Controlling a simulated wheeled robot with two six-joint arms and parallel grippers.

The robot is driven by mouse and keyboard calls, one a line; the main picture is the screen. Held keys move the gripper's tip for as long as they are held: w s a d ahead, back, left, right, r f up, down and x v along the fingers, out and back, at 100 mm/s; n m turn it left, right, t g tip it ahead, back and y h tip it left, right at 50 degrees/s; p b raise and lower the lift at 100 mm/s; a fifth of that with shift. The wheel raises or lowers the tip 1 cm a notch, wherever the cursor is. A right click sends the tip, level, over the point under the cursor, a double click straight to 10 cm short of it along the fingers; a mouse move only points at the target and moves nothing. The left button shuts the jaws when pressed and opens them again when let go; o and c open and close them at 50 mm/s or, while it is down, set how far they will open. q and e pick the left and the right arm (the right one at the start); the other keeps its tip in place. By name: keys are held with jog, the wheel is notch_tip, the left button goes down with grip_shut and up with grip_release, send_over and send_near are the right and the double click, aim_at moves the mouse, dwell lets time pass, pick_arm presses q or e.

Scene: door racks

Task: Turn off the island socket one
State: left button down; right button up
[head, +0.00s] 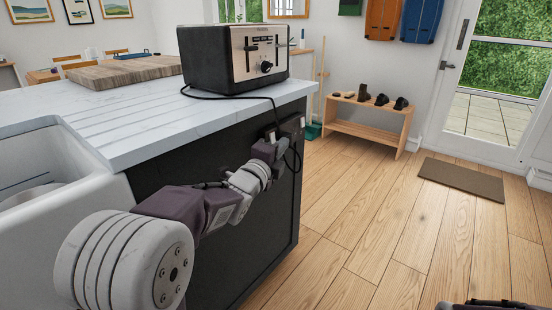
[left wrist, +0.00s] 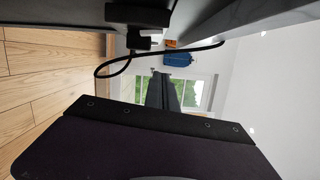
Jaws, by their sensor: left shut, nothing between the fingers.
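The island socket (head: 291,126) is a box on the dark end panel of the kitchen island (head: 160,172), just under the worktop edge. A black cable runs from the toaster (head: 240,58) over the edge to it. My left gripper (head: 279,143) is shut and empty, close to the socket; I cannot tell whether it touches. The gripper and arm hide part of the socket, and its switch cannot be made out. In the left wrist view the dark socket side (left wrist: 140,14), a plug (left wrist: 138,41) and the looping cable show beyond my gripper's dark body.
The white worktop (head: 130,130) overhangs just above my left arm. A sink (head: 70,200) is at the left and a wooden board (head: 120,72) lies behind it. The wooden floor to the right is clear up to a shoe bench (head: 365,132) and a doormat (head: 462,179).

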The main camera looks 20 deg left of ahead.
pick_arm(q)
jog(key=s+a+p, duration=0.1)
jog(key=s, duration=0.5)
jog(key=shift+s, duration=0.35)
jog(key=shift+a, duration=0.1)
